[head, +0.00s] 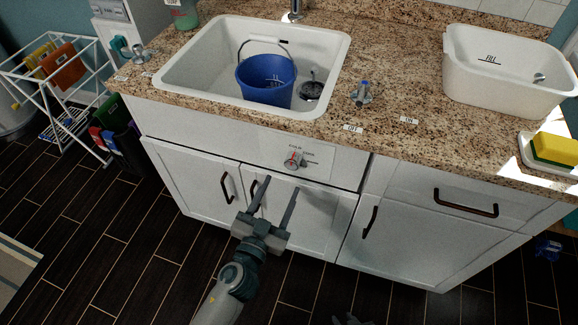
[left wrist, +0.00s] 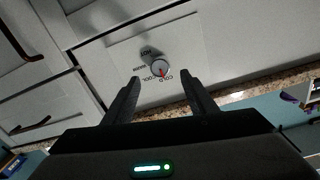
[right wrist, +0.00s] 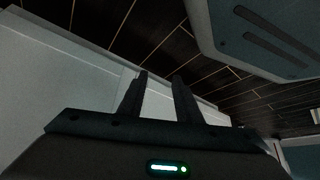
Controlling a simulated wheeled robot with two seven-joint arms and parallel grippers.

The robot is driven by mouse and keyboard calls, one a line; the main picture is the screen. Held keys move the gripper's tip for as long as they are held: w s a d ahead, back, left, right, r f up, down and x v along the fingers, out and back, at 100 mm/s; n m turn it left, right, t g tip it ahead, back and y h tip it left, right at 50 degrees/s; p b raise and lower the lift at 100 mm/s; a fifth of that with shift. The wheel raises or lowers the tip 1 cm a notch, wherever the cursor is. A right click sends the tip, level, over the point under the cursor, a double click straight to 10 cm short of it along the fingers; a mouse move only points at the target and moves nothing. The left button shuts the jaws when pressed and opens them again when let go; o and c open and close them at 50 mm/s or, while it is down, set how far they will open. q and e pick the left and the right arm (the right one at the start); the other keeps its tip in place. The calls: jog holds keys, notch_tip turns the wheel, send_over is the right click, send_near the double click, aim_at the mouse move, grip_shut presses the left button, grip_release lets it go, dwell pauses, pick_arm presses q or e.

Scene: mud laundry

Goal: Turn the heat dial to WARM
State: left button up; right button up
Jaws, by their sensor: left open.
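The heat dial (head: 294,160) is a light round knob with a red mark, on a white panel below the sink. It also shows in the left wrist view (left wrist: 159,66), with small COLD, COOL, WARM and HOT labels around it. Its red mark points toward the COLD and COOL side; I cannot tell exactly which. My left gripper (head: 274,188) is open and empty, with its fingers pointing up toward the dial and apart from it. My right gripper (right wrist: 160,85) is open and empty in its wrist view, low near the floor, away from the dial.
A white sink (head: 338,62) holding a blue bucket (head: 262,80) is set in the granite counter (head: 400,65) above. Cabinet doors with dark handles (head: 466,203) lie below and right. A blue-topped tap handle (head: 363,93) stands on the counter. A drying rack (head: 58,85) is left.

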aim_at(291, 166)
pick_arm(q)
jog(key=p+x, duration=0.1)
jog(key=x, duration=0.6)
jog(key=shift+w+f, duration=0.1)
jog(key=shift+w, duration=0.15)
jog(key=shift+c, duration=0.7)
jog(key=c, duration=0.9)
